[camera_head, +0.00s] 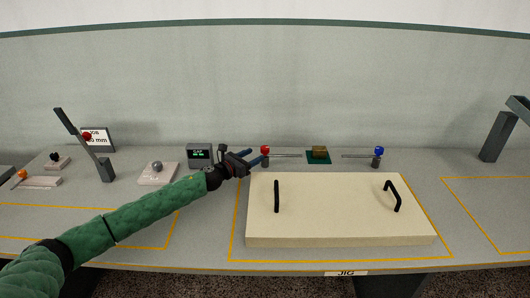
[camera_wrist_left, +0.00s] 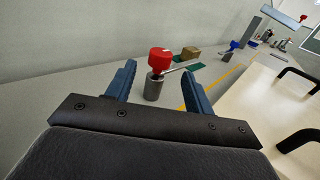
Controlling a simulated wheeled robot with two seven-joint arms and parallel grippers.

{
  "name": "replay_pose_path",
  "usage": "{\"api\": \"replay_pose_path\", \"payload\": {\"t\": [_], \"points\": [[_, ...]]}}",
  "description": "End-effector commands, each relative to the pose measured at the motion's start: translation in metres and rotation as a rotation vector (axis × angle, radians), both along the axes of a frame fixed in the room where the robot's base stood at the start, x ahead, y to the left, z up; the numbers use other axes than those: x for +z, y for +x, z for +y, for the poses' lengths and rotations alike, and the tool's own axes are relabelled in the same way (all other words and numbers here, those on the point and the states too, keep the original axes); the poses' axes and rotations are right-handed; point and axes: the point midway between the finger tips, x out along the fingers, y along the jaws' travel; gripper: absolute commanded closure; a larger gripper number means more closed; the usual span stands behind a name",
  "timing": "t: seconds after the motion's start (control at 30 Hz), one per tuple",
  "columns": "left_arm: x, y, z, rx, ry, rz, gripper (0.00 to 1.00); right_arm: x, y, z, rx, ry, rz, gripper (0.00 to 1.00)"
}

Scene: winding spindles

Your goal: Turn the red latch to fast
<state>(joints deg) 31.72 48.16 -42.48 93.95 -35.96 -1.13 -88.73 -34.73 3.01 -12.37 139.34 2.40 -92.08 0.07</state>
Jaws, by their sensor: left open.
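The red latch (camera_head: 265,149) is a small red knob on a grey post, left of a thin rod on the bench. In the left wrist view the red latch (camera_wrist_left: 159,60) stands upright between my fingers, a little beyond them. My left gripper (camera_head: 256,157) is open, its blue fingers pointing right at the latch. It also shows in the left wrist view (camera_wrist_left: 160,90), with the grey post (camera_wrist_left: 153,88) between the fingertips; I cannot tell if they touch it. My right gripper is not in view.
A blue latch (camera_head: 378,151) stands on the right, with a brown block (camera_head: 319,152) on a green pad between. A cream board (camera_head: 340,225) with two black handles lies in front. A small display box (camera_head: 200,154) and a lever (camera_head: 85,145) stand left.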

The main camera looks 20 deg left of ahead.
Motion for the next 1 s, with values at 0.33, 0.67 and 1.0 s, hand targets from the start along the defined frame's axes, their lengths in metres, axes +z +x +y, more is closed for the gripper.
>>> {"api": "replay_pose_path", "payload": {"t": [0.33, 0.67, 1.0], "points": [[0.003, 0.042, -0.024, 0.0, -0.003, 0.001, 0.47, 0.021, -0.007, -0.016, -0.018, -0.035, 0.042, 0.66], [0.001, 0.06, -0.034, 0.0, -0.001, 0.0, 0.47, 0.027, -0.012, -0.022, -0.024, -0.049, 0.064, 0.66], [0.001, 0.061, -0.034, 0.0, -0.001, 0.0, 0.63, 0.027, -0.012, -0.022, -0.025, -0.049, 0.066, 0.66]]}}
